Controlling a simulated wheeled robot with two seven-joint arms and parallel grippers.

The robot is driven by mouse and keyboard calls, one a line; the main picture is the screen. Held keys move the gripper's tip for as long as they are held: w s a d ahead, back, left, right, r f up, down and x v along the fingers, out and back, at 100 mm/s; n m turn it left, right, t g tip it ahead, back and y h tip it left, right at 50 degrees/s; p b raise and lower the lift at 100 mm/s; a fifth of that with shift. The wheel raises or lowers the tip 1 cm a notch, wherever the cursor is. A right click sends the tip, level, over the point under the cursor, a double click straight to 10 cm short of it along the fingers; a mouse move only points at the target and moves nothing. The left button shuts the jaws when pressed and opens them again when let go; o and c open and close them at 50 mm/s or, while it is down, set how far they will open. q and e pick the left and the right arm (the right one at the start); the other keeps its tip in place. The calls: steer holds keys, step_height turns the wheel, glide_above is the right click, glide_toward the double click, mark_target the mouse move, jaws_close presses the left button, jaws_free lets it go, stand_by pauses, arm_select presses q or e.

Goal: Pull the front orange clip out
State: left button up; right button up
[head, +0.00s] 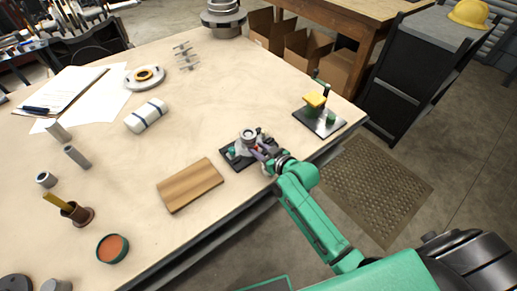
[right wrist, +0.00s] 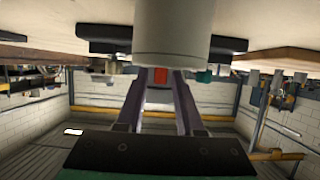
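The split casing (head: 248,136) is a grey-white round body on a dark base plate (head: 232,156) near the table's front right edge. It shows large in the right wrist view as a pale cylinder (right wrist: 172,32). The front orange clip (right wrist: 160,75) is a small orange block at the casing's lower edge there; the head view hides it. My right gripper (right wrist: 161,82) has a finger on each side of the clip, with narrow gaps seeming to show. It also shows in the head view (head: 268,154), close against the casing. My left gripper is not in view.
A wooden board (head: 190,184) lies left of the casing. A dark plate with a yellow block (head: 315,100) stands to the right, near the table edge. A white roll (head: 147,115) lies farther back. The table middle behind the casing is clear.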

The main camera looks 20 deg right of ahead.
jaws_close()
steer(key=shift+r, duration=0.15)
stand_by(1.0)
